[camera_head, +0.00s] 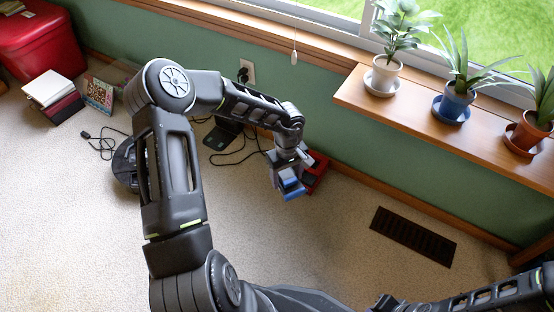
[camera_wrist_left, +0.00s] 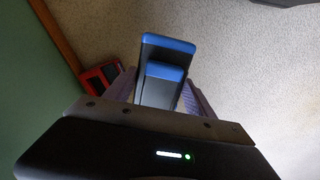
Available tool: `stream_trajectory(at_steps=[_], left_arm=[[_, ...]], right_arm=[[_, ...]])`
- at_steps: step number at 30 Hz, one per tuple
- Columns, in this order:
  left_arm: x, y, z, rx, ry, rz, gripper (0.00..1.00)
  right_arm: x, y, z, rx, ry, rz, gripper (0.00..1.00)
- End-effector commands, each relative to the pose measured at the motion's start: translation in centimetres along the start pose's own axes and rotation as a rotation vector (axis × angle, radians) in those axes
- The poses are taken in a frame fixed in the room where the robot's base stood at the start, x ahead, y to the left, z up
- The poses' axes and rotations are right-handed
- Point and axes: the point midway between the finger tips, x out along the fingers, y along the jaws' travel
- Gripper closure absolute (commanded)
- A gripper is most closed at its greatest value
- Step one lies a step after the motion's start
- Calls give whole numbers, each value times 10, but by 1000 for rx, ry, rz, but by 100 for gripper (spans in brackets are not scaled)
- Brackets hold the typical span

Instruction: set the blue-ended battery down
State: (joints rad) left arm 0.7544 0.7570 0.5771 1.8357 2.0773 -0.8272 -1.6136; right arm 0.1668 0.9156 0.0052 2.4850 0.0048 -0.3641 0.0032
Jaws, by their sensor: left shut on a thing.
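The blue-ended battery (camera_head: 292,195) is a grey block with blue at its end. My left gripper (camera_head: 287,178) is shut on it, near the wall. In the left wrist view the battery (camera_wrist_left: 168,43) sticks out beyond the jaws, showing two stepped blue edges over a grey body. My left gripper (camera_wrist_left: 165,98) covers its lower part. I cannot tell whether the battery touches the floor. My right gripper is not clearly in view; only part of my right arm shows at the lower right.
A red-and-black device (camera_head: 318,172) sits beside the battery by the wall. A dark floor vent (camera_head: 413,236) lies to the right. Black cables and a dark box lie left of the gripper. A shelf (camera_head: 430,118) with potted plants overhangs the right. Carpet in front is clear.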

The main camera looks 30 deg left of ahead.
Motion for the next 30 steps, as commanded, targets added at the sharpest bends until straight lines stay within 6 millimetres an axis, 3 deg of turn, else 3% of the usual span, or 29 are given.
stream_trajectory(at_steps=[5,9,12,15,20,30], left_arm=[[-75,22,24,187,16,2,100],[-147,37,56,361,18,-8,100],[-188,44,75,449,13,-13,100],[-214,48,89,504,5,-15,100],[-231,50,99,539,-2,-16,100],[-232,50,99,539,-2,-16,100]], right_arm=[[0,0,0,0,0,0,100],[0,0,0,0,0,0,100],[0,0,0,0,0,0,100],[0,0,0,0,0,0,100],[0,0,0,0,0,0,100],[-1,0,0,0,0,0,100]])
